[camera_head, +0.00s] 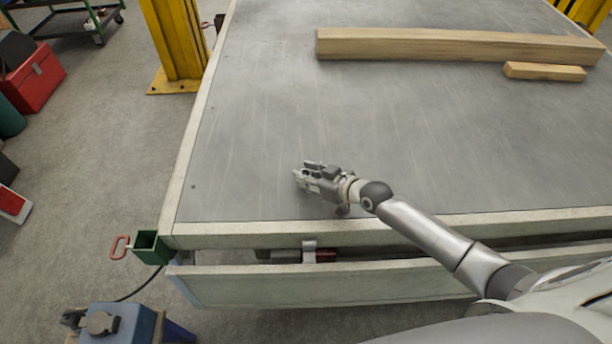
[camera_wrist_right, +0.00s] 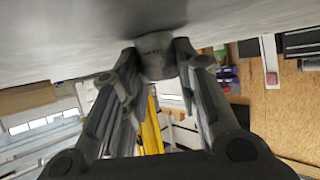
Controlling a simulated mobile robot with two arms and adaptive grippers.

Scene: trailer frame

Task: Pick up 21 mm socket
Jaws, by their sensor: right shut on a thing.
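My right gripper (camera_head: 303,173) is low over the grey trailer deck (camera_head: 260,120), near its front edge and left of the middle. In the right wrist view my right gripper (camera_wrist_right: 158,62) is shut on a short, dark grey, round piece, the socket (camera_wrist_right: 156,50). The socket sits between the two fingertips, close to the grey surface at the top of that picture. I cannot tell whether it touches that surface. No size marking is readable. In the head view the fingers hide most of the socket. My left gripper is not in view.
A long wooden beam (camera_head: 450,46) and a short wooden block (camera_head: 544,71) lie at the back right of the deck. A pale frame rail (camera_head: 350,280) runs along the front. A yellow post (camera_head: 174,45) stands at the left. The deck around my gripper is clear.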

